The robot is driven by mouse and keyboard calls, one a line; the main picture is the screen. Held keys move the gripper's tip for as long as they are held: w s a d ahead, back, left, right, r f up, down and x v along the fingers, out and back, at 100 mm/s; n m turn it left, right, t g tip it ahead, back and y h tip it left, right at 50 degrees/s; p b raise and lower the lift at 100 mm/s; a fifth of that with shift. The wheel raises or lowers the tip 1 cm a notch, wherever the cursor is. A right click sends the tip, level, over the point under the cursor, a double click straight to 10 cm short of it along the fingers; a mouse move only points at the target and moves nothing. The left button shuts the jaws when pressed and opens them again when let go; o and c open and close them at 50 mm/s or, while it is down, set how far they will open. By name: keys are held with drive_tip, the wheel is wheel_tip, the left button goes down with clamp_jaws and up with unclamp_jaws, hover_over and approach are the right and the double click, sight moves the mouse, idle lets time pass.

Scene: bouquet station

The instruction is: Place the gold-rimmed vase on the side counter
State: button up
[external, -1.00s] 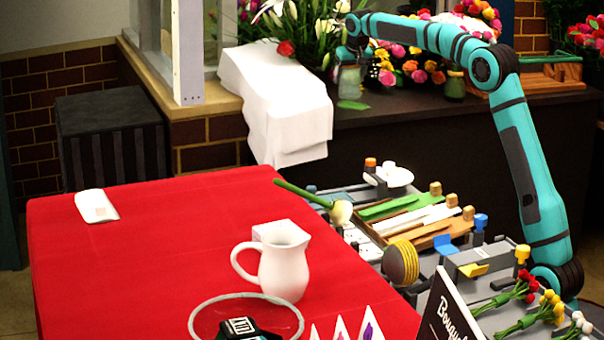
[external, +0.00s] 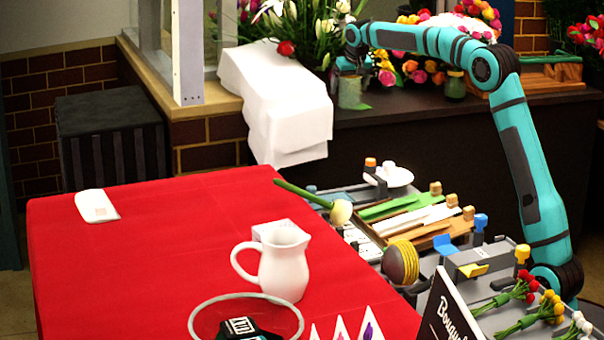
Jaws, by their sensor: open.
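A small grey-green glass vase (external: 350,93) stands upright on the dark side counter (external: 420,117), near its front edge at the back of the scene. The vase is too small in this view for me to make out a gold rim. My gripper (external: 350,73) points down at the vase's top, with its jaws open around or just above the rim. The exact gap between fingers and vase is hard to see. A green leaf (external: 362,107) lies at the foot of the vase and is partly hidden by it.
A darker green jar with a yellowish neck (external: 455,86) stands farther right on the counter. Flowers crowd behind my gripper, and a white cloth (external: 275,105) drapes at left. A red table (external: 160,260) with a white pitcher (external: 284,270) is in front.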

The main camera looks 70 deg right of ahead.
drive_tip(key=shift+r, duration=0.15)
drive_tip(key=v, duration=1.2)
drive_tip(key=s+a+r+n+t, duration=0.2)
drive_tip(key=s+a+r, duration=0.3)
drive_tip(key=a, duration=0.5)
drive_tip(key=s+a+r+n+t, duration=0.1)
drive_tip(key=s+a+r+t, duration=0.2)
drive_tip(key=s+a, duration=0.45)
drive_tip(key=s+a+r+n+t, duration=0.2)
drive_tip(key=s+a+r, duration=0.25)
drive_tip(key=a, duration=0.75)
drive_tip(key=s+a+f+n+t+y, duration=0.1)
drive_tip(key=s+a+f+t, duration=0.1)
drive_tip(key=s+a, duration=0.3)
drive_tip(key=s+a+f+n+t+y, duration=0.1)
drive_tip(key=s+a, duration=0.4)
drive_tip(key=s, duration=0.8)
drive_tip(key=s+a+f+n+t+y, duration=0.1)
drive_tip(key=s+a+f+n+t, duration=0.1)
drive_tip(key=s+a+f+t, duration=0.2)
drive_tip(key=s+a, duration=0.2)
drive_tip(key=s, duration=0.2)
drive_tip(key=shift+s+f, duration=0.25)
drive_tip(key=shift+s, duration=0.15)
